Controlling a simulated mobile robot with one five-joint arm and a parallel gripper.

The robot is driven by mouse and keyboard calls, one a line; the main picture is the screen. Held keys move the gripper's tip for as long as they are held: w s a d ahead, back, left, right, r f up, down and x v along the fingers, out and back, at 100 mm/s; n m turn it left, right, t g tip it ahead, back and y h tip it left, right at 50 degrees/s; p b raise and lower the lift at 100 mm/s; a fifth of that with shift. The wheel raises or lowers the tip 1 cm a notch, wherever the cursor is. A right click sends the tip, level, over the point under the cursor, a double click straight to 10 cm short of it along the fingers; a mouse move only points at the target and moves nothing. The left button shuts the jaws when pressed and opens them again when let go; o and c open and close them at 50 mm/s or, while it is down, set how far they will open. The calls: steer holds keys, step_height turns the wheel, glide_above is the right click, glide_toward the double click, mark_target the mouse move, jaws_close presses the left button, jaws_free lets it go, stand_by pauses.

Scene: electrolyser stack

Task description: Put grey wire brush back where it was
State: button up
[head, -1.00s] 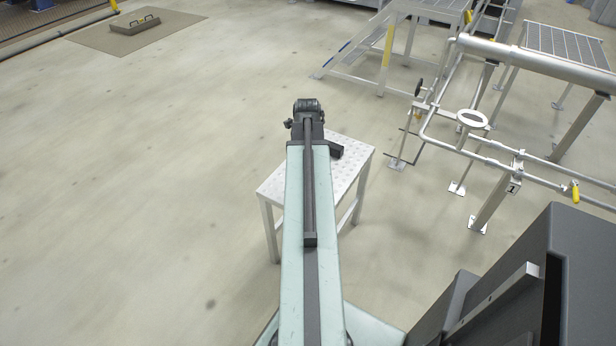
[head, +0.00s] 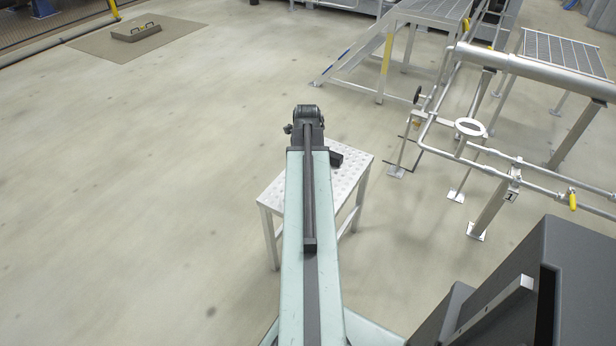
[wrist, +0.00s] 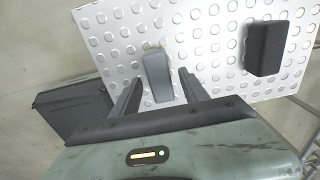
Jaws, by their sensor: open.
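A grey block-shaped piece, which looks like the grey wire brush (wrist: 156,76), is on the studded metal table top (wrist: 215,62) in the wrist view. A small tan bit shows at its far end. My gripper (wrist: 160,82) is open, with one finger on each side of the brush's near part. Gaps show between fingers and brush. I cannot tell how high the fingers are above the table. In the head view my arm hides the gripper and the brush; the table (head: 348,190) shows beneath the arm.
A dark block (wrist: 267,48) lies on the table right of the brush, also in the head view (head: 337,158). Pipework with a round white-rimmed part (head: 469,127) stands to the right. A dark grey cabinet (head: 570,270) is at lower right.

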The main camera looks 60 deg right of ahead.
step_height(320, 180, up, 11)
steer(key=p, duration=0.9)
steer(key=shift+f, duration=0.2)
steer(key=shift+f, duration=0.1)
steer(key=w+a+n, duration=1.7)
steer(key=a, duration=0.5)
steer(key=w+a+n, duration=0.2)
steer(key=a+n, duration=0.7)
steer(key=a, duration=0.4)
steer(key=w+a+n, duration=0.2)
steer(key=a+n, duration=0.8)
steer(key=a, duration=0.4)
steer(key=shift+w+a, duration=0.2)
steer(key=shift+w, duration=0.2)
